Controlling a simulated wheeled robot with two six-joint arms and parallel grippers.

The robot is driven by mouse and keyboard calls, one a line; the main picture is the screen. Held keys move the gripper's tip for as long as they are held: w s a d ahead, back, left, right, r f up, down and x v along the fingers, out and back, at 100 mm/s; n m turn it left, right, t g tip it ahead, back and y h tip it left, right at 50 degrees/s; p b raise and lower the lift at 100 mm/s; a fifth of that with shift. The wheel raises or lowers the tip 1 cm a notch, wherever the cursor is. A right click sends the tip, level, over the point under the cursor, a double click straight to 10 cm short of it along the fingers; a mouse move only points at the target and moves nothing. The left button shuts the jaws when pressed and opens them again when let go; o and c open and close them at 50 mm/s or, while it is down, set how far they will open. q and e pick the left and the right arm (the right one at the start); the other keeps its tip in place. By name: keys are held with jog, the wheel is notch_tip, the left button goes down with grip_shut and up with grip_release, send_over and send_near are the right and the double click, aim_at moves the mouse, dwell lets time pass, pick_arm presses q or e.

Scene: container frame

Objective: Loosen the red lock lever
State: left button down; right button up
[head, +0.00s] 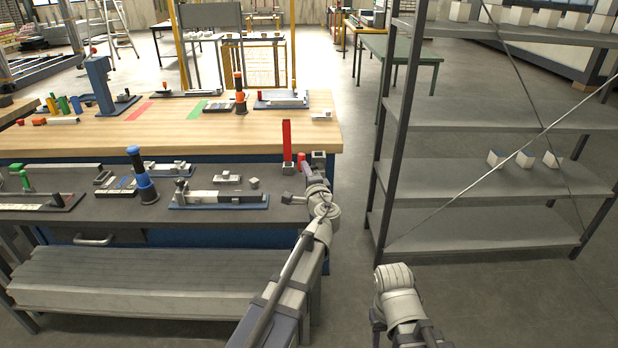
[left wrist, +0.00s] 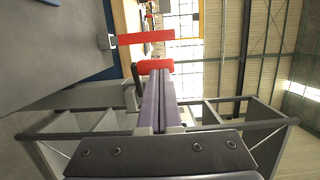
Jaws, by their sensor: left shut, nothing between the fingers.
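A tall red bar (head: 287,140) stands upright on a small grey block (head: 288,168) at the right end of the dark bench; it also shows in the left wrist view (left wrist: 147,38). A shorter red piece (head: 301,157) is just right of it, and also shows in the left wrist view (left wrist: 155,66). I cannot tell which is the lock lever. My left gripper (head: 311,170) is shut and empty. Its fingertips (left wrist: 154,76) are at the shorter red piece and apart from the tall bar. Contact is unclear. My right gripper is not visible; part of that arm shows low in the head view.
The dark bench (head: 120,218) holds a blue-handled tool (head: 142,178) and several fixtures. A wooden workbench (head: 170,132) with more tools stands behind. A metal shelf rack (head: 490,178) stands to the right. Open floor lies between the bench and the rack.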

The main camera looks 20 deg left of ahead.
pick_arm(q)
jog(key=shift+w+a, duration=0.2)
jog(key=shift+w, duration=0.25)
jog(key=shift+w+a, duration=0.4)
jog(key=shift+a, duration=0.45)
